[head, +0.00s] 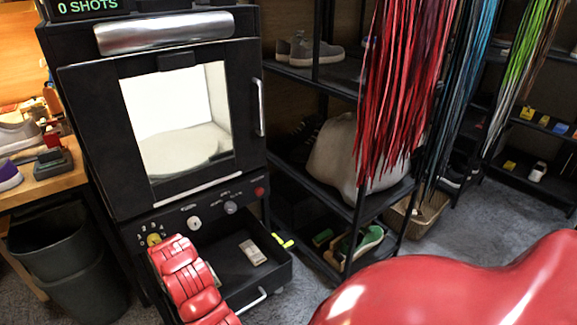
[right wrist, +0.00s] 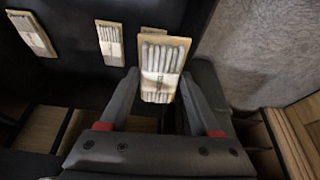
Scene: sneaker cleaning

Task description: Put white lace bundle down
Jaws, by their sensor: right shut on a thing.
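In the right wrist view my right gripper (right wrist: 158,88) is shut on a white lace bundle (right wrist: 160,85). The bundle is a tan card with white laces and a paper band, gripped by its near part, with its far end beyond the fingertips. In the head view a small pale pack (head: 252,252) lies in the open black drawer (head: 272,296). Neither gripper shows in the head view; only red arm parts of mine are seen.
A black cabinet with a lit window (head: 245,120) stands above the drawer. A shelf rack (head: 345,215) with shoes and a pale sack (head: 335,165) stands to its right. Coloured laces (head: 405,75) hang in front. A dark bin (head: 65,255) is at the left.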

